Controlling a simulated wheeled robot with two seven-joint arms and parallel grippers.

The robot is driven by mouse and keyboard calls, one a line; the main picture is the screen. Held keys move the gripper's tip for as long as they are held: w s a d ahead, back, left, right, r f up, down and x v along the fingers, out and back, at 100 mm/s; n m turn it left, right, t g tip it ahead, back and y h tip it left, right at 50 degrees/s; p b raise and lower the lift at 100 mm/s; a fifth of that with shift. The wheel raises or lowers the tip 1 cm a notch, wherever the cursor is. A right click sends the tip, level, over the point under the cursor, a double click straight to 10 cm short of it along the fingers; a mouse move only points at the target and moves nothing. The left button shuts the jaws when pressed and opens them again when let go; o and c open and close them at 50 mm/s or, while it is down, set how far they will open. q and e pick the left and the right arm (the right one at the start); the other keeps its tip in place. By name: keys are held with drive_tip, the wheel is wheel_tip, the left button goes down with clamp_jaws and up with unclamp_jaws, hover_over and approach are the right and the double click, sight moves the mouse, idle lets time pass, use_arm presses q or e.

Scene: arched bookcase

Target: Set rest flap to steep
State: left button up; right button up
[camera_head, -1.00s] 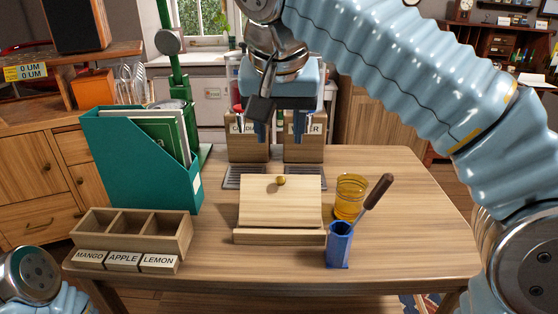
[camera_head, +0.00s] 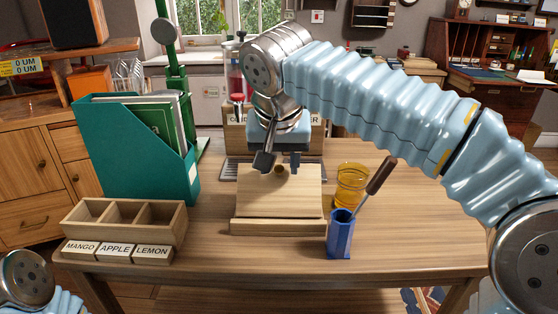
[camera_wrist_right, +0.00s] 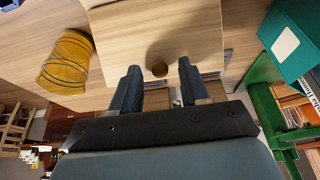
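The rest flap (camera_head: 285,198) is a light wooden panel leaning back behind a front ledge (camera_head: 278,227) on the table. A small brass knob (camera_head: 280,170) sits near its upper edge. In the right wrist view the flap (camera_wrist_right: 165,30) fills the top middle, with the knob (camera_wrist_right: 160,69) between my fingers. My right gripper (camera_head: 281,162) is over the upper edge of the flap. In the right wrist view the gripper (camera_wrist_right: 160,72) is open, with a gap on each side of the knob. My left gripper is out of view; only part of that arm shows at the lower left.
A blue holder (camera_head: 341,236) with a dark-handled tool (camera_head: 381,174) and an amber glass (camera_head: 352,186) stand close right of the flap. A teal file box (camera_head: 130,150) and a labelled wooden tray (camera_head: 170,225) stand left. The table's right side is clear.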

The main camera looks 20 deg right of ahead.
sight(278, 175)
clamp_jaws()
drive_tip(key=shift+s+a+f+t+b, duration=0.1)
drive_tip(key=shift+s+t+b, duration=0.3)
drive_tip(key=shift+b, duration=0.4)
drive_tip(key=s+t+b, duration=0.1)
drive_tip(key=b, duration=0.1)
drive_tip(key=s+t+h+b, duration=0.1)
drive_tip(key=t+b, duration=0.1)
drive_tip(key=b, duration=0.1)
drive_tip(key=shift+s+a, duration=0.4)
drive_tip(key=shift+s+a+r+t+b, duration=0.1)
drive_tip(key=shift+s+a+t+b, duration=0.05)
drive_tip(key=shift+s+b, duration=0.3)
drive_tip(key=shift+s+a+r+t+b, duration=0.15)
drive_tip(key=shift+s+b, duration=0.15)
drive_tip(key=shift+s, duration=0.2)
drive_tip(key=shift+f, duration=0.25)
